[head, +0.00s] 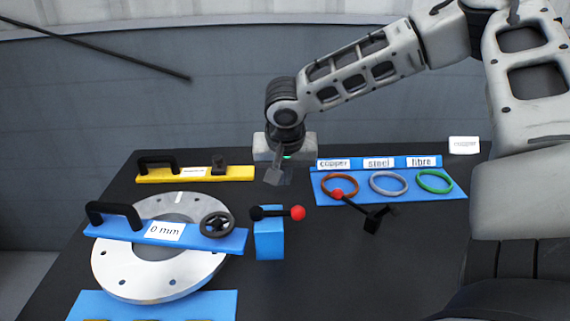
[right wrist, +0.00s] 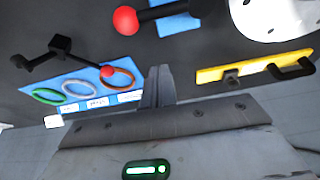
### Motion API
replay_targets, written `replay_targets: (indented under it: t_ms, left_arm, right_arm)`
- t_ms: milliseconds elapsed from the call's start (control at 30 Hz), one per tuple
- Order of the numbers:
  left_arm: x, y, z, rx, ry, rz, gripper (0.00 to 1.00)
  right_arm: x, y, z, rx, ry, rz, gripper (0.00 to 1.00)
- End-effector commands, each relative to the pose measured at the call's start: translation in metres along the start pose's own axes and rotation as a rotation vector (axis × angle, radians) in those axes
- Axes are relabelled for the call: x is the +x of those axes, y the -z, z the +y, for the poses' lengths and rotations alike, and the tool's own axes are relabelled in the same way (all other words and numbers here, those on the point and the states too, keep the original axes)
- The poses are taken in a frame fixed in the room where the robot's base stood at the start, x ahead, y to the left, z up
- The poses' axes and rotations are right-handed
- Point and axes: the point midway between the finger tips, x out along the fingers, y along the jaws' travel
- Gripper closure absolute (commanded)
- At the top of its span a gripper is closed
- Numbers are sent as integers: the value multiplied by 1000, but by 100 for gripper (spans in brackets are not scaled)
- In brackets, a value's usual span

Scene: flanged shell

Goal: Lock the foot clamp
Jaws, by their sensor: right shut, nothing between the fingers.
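A blue post (head: 269,243) stands on the table. It carries a black lever with a red ball (head: 298,213) at its right end; the lever lies about level. A second black lever on a small black base (head: 372,224) slants up left to a red ball (head: 338,194). No label shows which is the foot clamp. My right gripper (head: 273,177) is shut and empty, pointing down above and behind the blue post. In the right wrist view its closed fingers (right wrist: 158,92) are apart from the post's red ball (right wrist: 126,20). My left gripper is not in view.
A white flanged ring (head: 120,270) lies at left under a blue bar (head: 120,228) labelled "0 mm", with a handle and handwheel. A yellow bar (head: 155,175) lies behind. Copper, steel and fibre rings lie on a blue tray (head: 440,201) at right. The front middle table is clear.

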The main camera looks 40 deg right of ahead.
Motion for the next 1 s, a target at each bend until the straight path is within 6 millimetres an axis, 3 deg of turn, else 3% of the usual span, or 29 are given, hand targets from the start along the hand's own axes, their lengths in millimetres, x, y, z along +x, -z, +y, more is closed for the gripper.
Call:
replay_targets:
  t_ms: [167,433,1000]
  left_arm:
    - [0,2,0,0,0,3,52]
    - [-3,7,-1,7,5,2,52]
    - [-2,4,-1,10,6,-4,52]
  right_arm:
    - [39,-1,1,-3,-4,-2,100]
    - [30,-35,0,-5,1,-1,100]
    - [30,-40,4,14,-4,0,100]
